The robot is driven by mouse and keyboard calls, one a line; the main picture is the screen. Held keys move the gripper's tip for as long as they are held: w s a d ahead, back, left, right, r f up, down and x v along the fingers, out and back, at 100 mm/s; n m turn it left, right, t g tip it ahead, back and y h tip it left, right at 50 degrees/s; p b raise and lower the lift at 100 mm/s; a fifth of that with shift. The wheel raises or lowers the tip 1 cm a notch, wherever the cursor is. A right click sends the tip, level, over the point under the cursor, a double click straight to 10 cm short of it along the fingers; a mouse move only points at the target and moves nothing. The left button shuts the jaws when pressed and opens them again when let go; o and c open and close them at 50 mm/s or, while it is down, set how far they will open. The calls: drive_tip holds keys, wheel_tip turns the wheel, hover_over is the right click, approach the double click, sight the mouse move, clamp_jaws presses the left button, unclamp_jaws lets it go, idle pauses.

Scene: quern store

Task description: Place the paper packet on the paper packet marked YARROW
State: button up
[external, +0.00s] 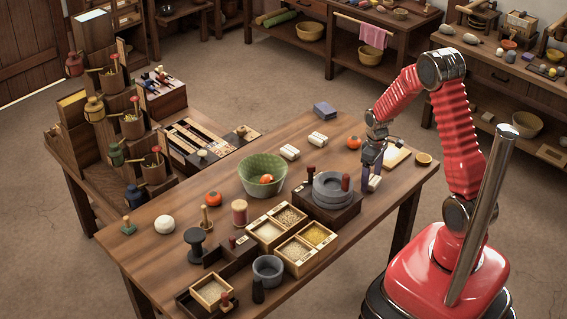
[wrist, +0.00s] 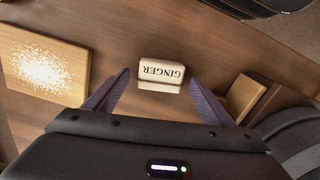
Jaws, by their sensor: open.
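A small white paper packet (wrist: 161,71) printed GINGER lies on the table in the wrist view, its lettering upside down there. My gripper (wrist: 160,80) is open, with one finger at each side of this packet. In the external view my gripper (external: 370,178) points down at the table beside the quern, and a pale packet (external: 375,184) shows by its fingertips. Two more pale packets, one (external: 289,152) nearer the green bowl and one (external: 317,140) farther back, lie on the table. Their labels are too small to read, so I cannot tell which is marked YARROW.
A grey stone quern (external: 332,190) on a dark base stands left of my gripper. A wooden board (wrist: 43,62) with white grains lies on the other side.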

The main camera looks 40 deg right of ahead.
sight(371, 179)
drive_tip(key=shift+f, duration=0.15)
drive_tip(key=shift+c, duration=0.7)
drive_tip(key=c, duration=1.1)
wheel_tip(371, 179, up, 10)
idle(0.5)
